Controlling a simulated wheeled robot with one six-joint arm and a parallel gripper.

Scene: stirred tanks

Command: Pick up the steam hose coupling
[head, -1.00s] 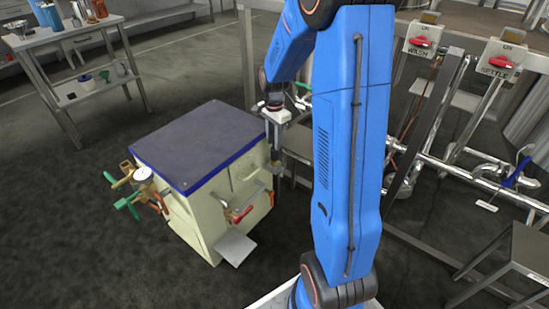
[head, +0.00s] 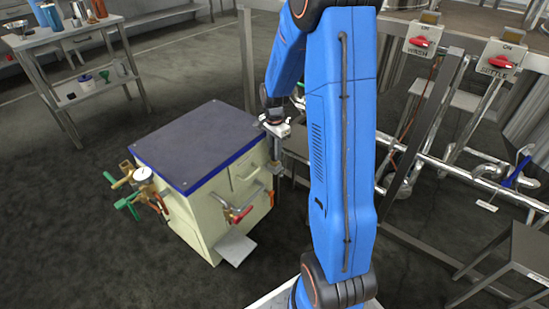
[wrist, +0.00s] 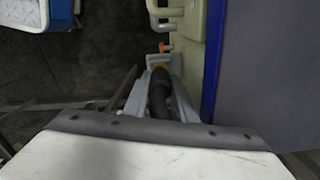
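A dark, round, hose-like piece (wrist: 158,95), which looks like the steam hose coupling, stands between the fingers of my gripper (wrist: 160,78) in the wrist view. Its far end looks brownish. The grey fingers lie on both sides of it; whether they press on it I cannot tell. In the head view my gripper (head: 277,142) points down beside the right side of the cream cabinet (head: 212,215), just below its top edge. The coupling is too small and too hidden to make out there.
The cabinet's dark top (head: 197,147) is bare. A red-handled valve (head: 241,213) and a small plate (head: 236,248) stick out at its front; green-handled valves (head: 127,200) are at its left. Steel pipes and a frame with red switches (head: 421,41) stand at the right.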

